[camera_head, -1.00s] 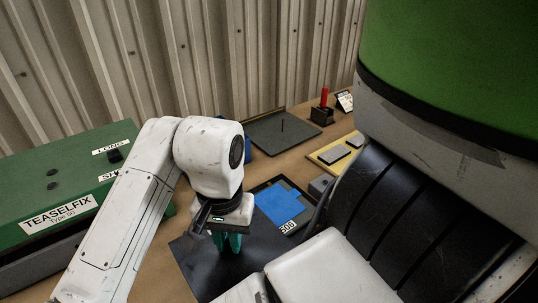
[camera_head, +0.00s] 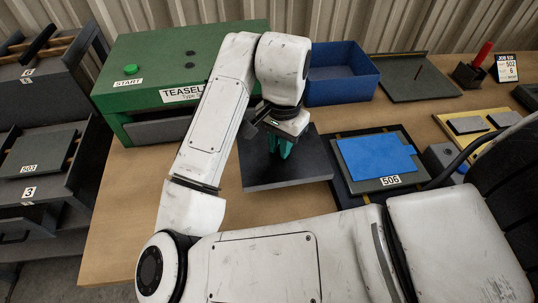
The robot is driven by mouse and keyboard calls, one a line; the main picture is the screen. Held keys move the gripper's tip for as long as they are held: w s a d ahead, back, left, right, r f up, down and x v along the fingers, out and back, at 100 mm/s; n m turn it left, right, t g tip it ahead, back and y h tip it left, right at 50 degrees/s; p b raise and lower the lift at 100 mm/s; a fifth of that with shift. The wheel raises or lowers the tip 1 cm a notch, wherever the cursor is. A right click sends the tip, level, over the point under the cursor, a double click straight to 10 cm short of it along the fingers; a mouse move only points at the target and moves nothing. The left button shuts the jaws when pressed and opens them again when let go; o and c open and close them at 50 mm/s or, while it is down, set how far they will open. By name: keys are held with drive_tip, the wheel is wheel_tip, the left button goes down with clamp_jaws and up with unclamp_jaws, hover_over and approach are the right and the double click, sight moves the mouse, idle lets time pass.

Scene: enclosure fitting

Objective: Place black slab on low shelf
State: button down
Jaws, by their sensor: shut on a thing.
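The black slab (camera_head: 262,174) is a flat, dark square plate beneath my gripper, over the wooden table between the green machine and a tray with a blue sheet. My gripper (camera_head: 281,150) has teal fingers pointing down at the middle of the slab, and it is shut on the slab. The fingertips' contact is partly hidden, and I cannot tell whether the slab is clear of the table.
The green machine (camera_head: 150,70) with a START button stands behind my arm. A blue bin (camera_head: 340,85), a flat grey tray (camera_head: 420,85) and a tray (camera_head: 345,190) labelled 506 lie to the right.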

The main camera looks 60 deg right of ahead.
sight(268, 157)
drive_tip(key=w+f, duration=0.1)
drive_tip(key=f, duration=0.1)
drive_tip(key=w+d+f, duration=0.1)
drive_tip(key=w+f, duration=0.1)
drive_tip(key=shift+b, duration=0.35)
drive_tip(key=shift+w+f, duration=0.15)
drive_tip(key=shift+f, duration=0.75)
drive_tip(key=shift+w+f, duration=0.15)
drive_tip(key=shift+f, duration=0.75)
drive_tip(key=shift+f, duration=0.1)
drive_tip(key=shift+f, duration=0.1)
drive_tip(key=c, duration=1.1)
unclamp_jaws()
